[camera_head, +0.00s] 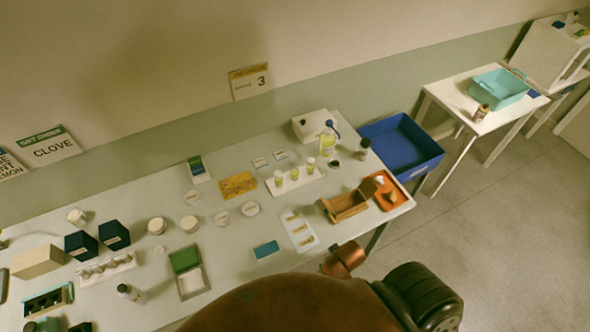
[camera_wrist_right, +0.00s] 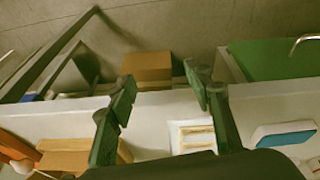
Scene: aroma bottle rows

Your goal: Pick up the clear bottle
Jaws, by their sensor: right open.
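A see-through bottle (camera_head: 328,142) with yellow-green liquid and a blue top stands at the back right of the white table in the head view. Several small vials with yellowish contents stand in a white rack (camera_head: 300,182) just in front of it. I cannot tell for sure which one is the clear bottle. My right gripper (camera_wrist_right: 160,78) is open in the right wrist view, with nothing between its dark green fingers. No see-through bottle can be made out in that view. My left gripper is not in view.
A dark bottle (camera_head: 364,148) stands close right of the see-through bottle. A wooden crate (camera_head: 347,205), an orange tray (camera_head: 398,196) and a white card (camera_head: 299,231) lie nearer the front. A blue bin (camera_head: 418,166) stands beyond the table's right end.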

